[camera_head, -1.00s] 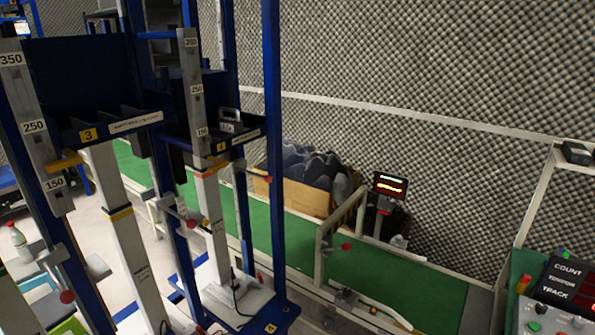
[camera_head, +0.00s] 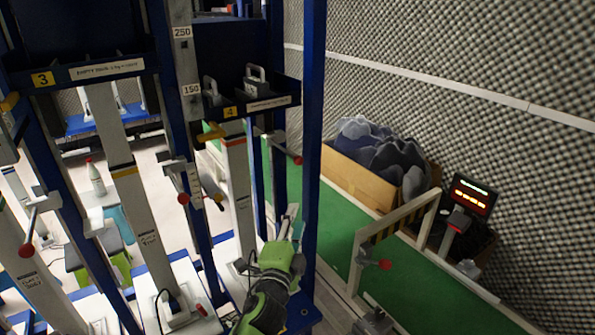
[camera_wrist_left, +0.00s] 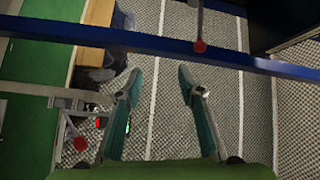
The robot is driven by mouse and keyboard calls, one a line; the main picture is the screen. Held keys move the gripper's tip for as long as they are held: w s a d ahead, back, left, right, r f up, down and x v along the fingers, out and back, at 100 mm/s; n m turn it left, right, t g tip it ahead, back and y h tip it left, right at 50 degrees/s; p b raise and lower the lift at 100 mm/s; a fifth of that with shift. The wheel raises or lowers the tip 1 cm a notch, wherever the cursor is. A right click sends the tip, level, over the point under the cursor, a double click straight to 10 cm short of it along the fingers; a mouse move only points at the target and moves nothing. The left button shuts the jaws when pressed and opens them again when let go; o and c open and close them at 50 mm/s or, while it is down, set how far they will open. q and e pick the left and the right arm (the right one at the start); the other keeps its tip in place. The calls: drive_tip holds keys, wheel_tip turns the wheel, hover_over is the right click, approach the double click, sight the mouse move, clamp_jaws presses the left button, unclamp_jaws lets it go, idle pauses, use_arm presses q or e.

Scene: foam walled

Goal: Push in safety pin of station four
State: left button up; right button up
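Station four is the blue frame with the yellow "4" label (camera_head: 229,112) on its shelf edge. A yellow-orange pin (camera_head: 212,132) sticks out at its white column (camera_head: 238,185), below the label. A rod with a red ball end (camera_head: 297,160) is on its right side. I cannot tell for certain which part is the safety pin. My left gripper (camera_head: 290,222) is low beside the column, pointing up, apart from the yellow pin. In the left wrist view its fingers (camera_wrist_left: 157,85) are spread and empty. A red knob (camera_wrist_left: 199,46) shows beyond them, in front of a blue bar (camera_wrist_left: 150,42). My right gripper is not in view.
A blue upright (camera_head: 314,120) stands just right of my left gripper. Station three (camera_head: 42,79) is at the left with its own column and red-ended levers. A green conveyor (camera_head: 410,285), cardboard box (camera_head: 360,185) and display (camera_head: 472,194) lie to the right.

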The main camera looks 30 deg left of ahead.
use_arm(q)
drive_tip(key=t+y, duration=0.1)
drive_tip(key=y, duration=0.1)
approach(297, 164)
drive_tip(key=p+x, duration=0.2)
drive_tip(key=x, duration=0.7)
drive_tip(key=shift+w, duration=0.1)
drive_tip(key=shift+w+a, duration=0.15)
drive_tip(key=shift+w, duration=0.3)
clamp_jaws()
